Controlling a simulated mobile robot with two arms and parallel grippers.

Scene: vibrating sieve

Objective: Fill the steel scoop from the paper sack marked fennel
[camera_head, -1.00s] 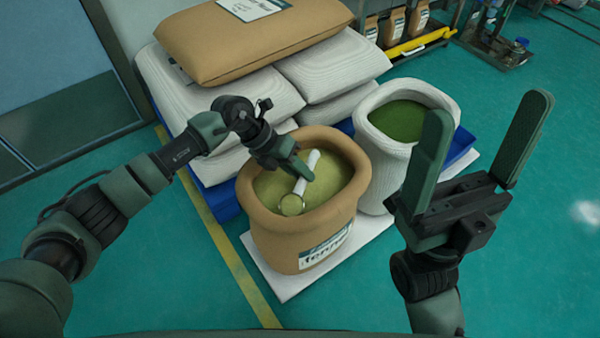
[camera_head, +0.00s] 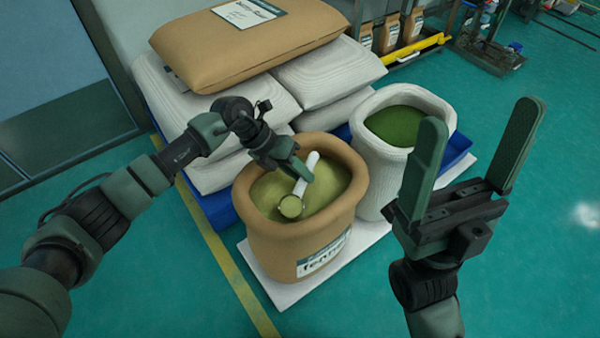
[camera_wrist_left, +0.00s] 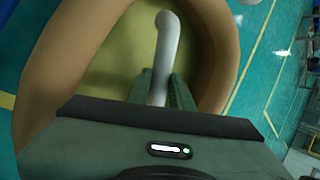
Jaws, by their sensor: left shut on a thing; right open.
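The brown paper sack marked fennel (camera_head: 262,238) stands open at the centre, filled with yellow-green material (camera_head: 268,192). My left gripper (camera_head: 300,175) is over the sack's mouth, shut on the scoop's pale handle (camera_head: 306,170). The scoop's round bowl (camera_head: 291,206) is at the near side of the mouth and shows yellow-green inside. I cannot tell how deep the bowl sits in the material. In the left wrist view the handle (camera_wrist_left: 167,45) runs between the fingers above the sack's rim (camera_wrist_left: 40,75). My right gripper (camera_head: 470,165) is open and empty, right of the sacks.
A white woven sack (camera_head: 375,165) with dark green contents stands right behind the fennel sack. Stacked white sacks (camera_head: 315,70) with a brown sack (camera_head: 245,40) on top stand behind. A yellow-edged rack (camera_head: 415,50) is at the back.

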